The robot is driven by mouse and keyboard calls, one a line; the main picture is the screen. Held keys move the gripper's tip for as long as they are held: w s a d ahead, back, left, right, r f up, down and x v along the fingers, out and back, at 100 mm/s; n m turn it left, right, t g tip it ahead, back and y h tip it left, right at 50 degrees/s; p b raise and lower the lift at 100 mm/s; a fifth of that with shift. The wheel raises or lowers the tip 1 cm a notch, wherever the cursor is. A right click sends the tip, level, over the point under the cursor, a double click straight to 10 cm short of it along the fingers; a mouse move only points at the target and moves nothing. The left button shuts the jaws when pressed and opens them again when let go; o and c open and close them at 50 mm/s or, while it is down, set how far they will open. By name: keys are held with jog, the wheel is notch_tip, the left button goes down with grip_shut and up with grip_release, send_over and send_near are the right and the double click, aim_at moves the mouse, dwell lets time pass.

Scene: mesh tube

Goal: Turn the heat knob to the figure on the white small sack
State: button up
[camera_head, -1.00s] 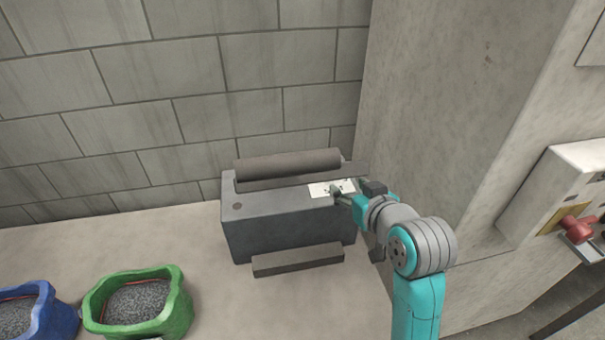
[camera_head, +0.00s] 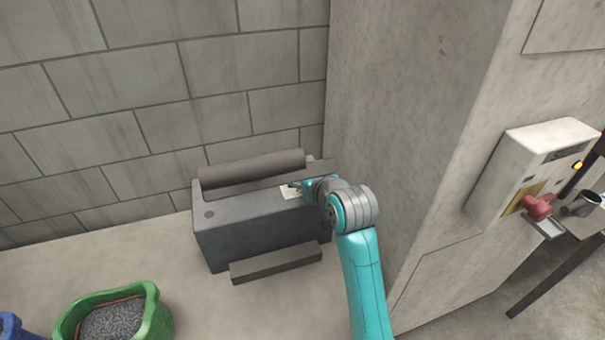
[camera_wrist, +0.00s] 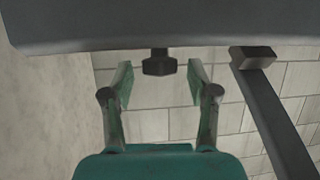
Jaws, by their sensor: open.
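The dark grey machine (camera_head: 255,232) stands on the floor by the block wall, with a white plate (camera_head: 288,193) on its top right part. My gripper (camera_head: 295,185) is at that plate and hides part of it. In the wrist view my gripper (camera_wrist: 160,82) is open, with one finger on each side of a small dark knob (camera_wrist: 158,66). The knob lies at the level of the fingertips, and I see gaps on both sides. It may be the heat knob; its setting and any figures are too small to read. No white small sack is in view.
A green sack (camera_head: 158,318) of grey granules and part of a blue sack (camera_head: 10,328) stand at lower left. A grey box (camera_head: 530,165) with a red handle (camera_head: 538,207) is on the pillar at right. A grey bar (camera_head: 276,264) lies before the machine.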

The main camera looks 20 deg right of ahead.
grip_shut()
jog(key=m+h, duration=0.1)
jog(key=h, duration=0.1)
jog(key=m+h, duration=0.2)
jog(key=shift+a, duration=0.4)
jog(key=shift+w+a+m+g+h, duration=0.1)
jog(key=shift+m+g+h, duration=0.4)
jog(key=shift+m+h, duration=0.6)
jog(key=shift+a+m+g+h, duration=0.1)
jog(key=shift+m+g+h, duration=0.4)
jog(key=shift+m+h, duration=0.6)
